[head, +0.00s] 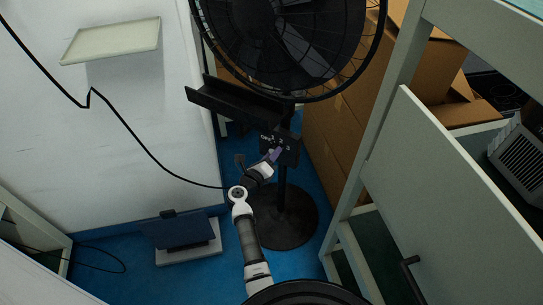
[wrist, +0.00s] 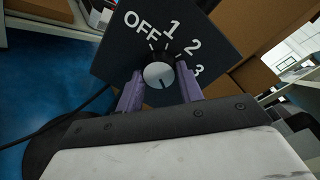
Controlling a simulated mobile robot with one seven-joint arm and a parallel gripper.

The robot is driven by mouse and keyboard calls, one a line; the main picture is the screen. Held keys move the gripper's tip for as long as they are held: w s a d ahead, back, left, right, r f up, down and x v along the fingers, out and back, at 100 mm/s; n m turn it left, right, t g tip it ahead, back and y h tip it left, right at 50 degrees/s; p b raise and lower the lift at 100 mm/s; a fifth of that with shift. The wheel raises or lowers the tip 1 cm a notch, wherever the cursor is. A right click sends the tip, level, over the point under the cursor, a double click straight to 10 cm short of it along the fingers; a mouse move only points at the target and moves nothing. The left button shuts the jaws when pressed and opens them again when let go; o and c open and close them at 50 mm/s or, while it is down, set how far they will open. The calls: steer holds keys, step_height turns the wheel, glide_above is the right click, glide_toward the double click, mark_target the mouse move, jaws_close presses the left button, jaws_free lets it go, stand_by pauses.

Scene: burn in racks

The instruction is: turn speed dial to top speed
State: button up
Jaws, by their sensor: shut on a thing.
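The speed dial (wrist: 158,75) is a round knob with a pale face and dark sides on a dark panel (wrist: 120,50) marked OFF, 1, 2 and 3. A short dark mark shows on the lower part of its face; I cannot tell which setting it stands at. My gripper (wrist: 160,70) has its two purple fingers on either side of the knob, shut on it. In the head view my gripper (head: 273,157) is at the control panel (head: 288,148) on the stand of the black fan (head: 285,40). The knob itself is hidden there.
A dark shelf-like bar (head: 238,103) juts out just above the panel. The fan's round base (head: 285,222) stands on the blue floor. Cardboard boxes (head: 335,120) are behind at right. A pale rack with an open panel (head: 445,190) is at right. A black cable (head: 135,140) hangs at left.

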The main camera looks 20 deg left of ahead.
steer(key=shift+f, duration=0.1)
steer(key=o, duration=1)
steer(key=shift+s, duration=0.1)
steer(key=s+a, duration=0.2)
steer(key=s, duration=1.1)
steer(key=shift+s+r, duration=0.25)
steer(key=shift+r, duration=0.15)
steer(key=shift+a, duration=0.15)
